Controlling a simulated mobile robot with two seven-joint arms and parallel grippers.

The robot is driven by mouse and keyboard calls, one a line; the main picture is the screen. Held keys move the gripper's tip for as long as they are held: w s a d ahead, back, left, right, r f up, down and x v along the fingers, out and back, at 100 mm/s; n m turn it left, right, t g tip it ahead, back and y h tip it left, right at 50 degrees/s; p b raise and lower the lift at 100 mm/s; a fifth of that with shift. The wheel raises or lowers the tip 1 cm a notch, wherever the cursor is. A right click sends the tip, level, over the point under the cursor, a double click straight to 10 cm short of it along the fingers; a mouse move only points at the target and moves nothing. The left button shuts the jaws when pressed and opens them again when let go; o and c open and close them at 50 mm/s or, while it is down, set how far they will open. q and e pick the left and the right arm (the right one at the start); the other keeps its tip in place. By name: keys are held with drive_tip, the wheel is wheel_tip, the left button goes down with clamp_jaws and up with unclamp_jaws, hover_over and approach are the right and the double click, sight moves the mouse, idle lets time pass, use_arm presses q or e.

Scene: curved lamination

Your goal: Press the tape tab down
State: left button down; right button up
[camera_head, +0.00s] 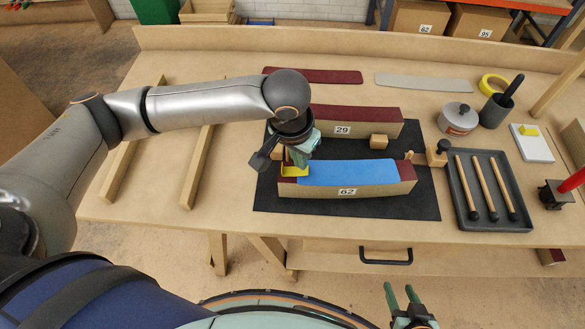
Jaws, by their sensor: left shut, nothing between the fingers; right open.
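The yellow tape tab (290,171) lies at the left end of the block labelled 62 (383,189), beside the left edge of the blue sheet (350,173) on the block's curved top. My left gripper (301,159) is shut and empty, pointing down at the tab's end of the block. I cannot tell whether its fingertips touch the tab, and the gripper hides part of that corner. My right gripper (402,297) is open and empty at the bottom edge of the view, in front of the table and away from the block.
A block labelled 29 (375,130) stands behind on the dark mat (415,207). A grey tray (463,207) with wooden-handled tools lies to the right. A small wooden cube (379,142) sits between the blocks. A pot (459,119) and yellow tape roll (493,84) are at back right.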

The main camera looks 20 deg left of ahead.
use_arm(q)
drive_tip(key=shift+f, duration=0.9)
idle(0.4)
wheel_tip(320, 180, up, 5)
drive_tip(key=p, duration=0.6)
drive_tip(key=shift+r, duration=1.05)
